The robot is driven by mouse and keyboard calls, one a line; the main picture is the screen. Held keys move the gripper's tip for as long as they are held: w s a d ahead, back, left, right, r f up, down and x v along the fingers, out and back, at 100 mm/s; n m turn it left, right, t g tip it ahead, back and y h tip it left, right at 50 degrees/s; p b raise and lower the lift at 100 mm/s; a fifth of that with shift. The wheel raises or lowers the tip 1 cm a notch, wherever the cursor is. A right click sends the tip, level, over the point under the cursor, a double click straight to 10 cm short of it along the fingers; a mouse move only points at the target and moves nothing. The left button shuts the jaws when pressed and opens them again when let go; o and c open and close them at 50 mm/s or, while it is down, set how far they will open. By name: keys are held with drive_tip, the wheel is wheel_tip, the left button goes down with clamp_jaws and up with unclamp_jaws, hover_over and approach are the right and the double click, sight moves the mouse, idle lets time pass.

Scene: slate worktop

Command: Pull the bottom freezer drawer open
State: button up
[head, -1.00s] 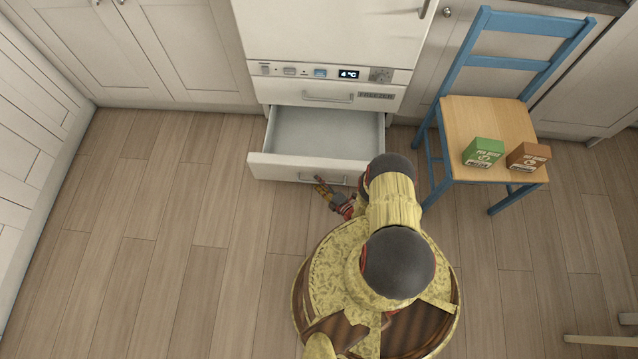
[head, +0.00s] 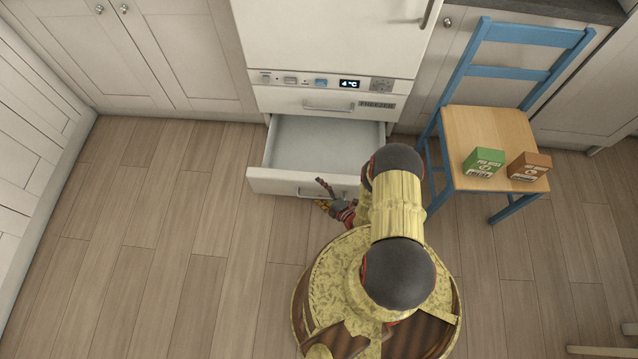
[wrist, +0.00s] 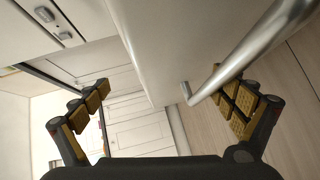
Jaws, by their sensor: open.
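The bottom freezer drawer (head: 272,182) is pulled out from the white freezer, and its pale inside is empty where I can see it. Its front, with a silver bar handle (wrist: 250,50), fills the upper middle of the wrist view. My gripper (head: 322,193) is at the drawer front, by the handle. In the wrist view my gripper (wrist: 168,90) has its fingers spread wide. The right finger is close beside the handle bar; I cannot tell whether they touch. My arm hides the right part of the drawer front.
An upper freezer drawer (head: 290,101) is shut below the control panel. A blue chair (head: 490,115) stands to the right, with a green box (head: 483,163) and a brown box (head: 529,167) on its seat. The wooden floor (head: 170,230) on the left is clear.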

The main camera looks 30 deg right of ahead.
drive_tip(key=shift+o, duration=0.6)
drive_tip(key=r, duration=0.1)
drive_tip(key=w+d+r, duration=0.1)
drive_tip(key=r, duration=0.2)
drive_tip(key=shift+w+d+r, duration=0.15)
drive_tip(key=shift+w+d, duration=0.25)
drive_tip(key=shift+d+r+t, duration=0.2)
drive_tip(key=shift+r+t, duration=0.1)
drive_tip(key=shift+r, duration=0.2)
drive_tip(key=shift+g, duration=0.8)
drive_tip(key=f, duration=0.1)
drive_tip(key=s+a+f, duration=0.1)
drive_tip(key=s+f, duration=0.1)
drive_tip(key=f, duration=0.1)
drive_tip(key=shift+s+a, duration=0.1)
drive_tip(key=shift+a, duration=0.2)
drive_tip(key=shift+c, duration=0.3)
drive_tip(key=shift+p+v, duration=0.35)
drive_tip(key=shift+v, duration=1.35)
drive_tip(key=shift+c, duration=0.9)
drive_tip(key=shift+s+f, duration=0.1)
drive_tip(key=shift+s, duration=0.3)
drive_tip(key=c, duration=0.3)
drive_tip(key=shift+s+f, duration=0.1)
drive_tip(key=shift+s, duration=0.25)
drive_tip(key=c, duration=0.8)
drive_tip(key=shift+s, duration=2.55)
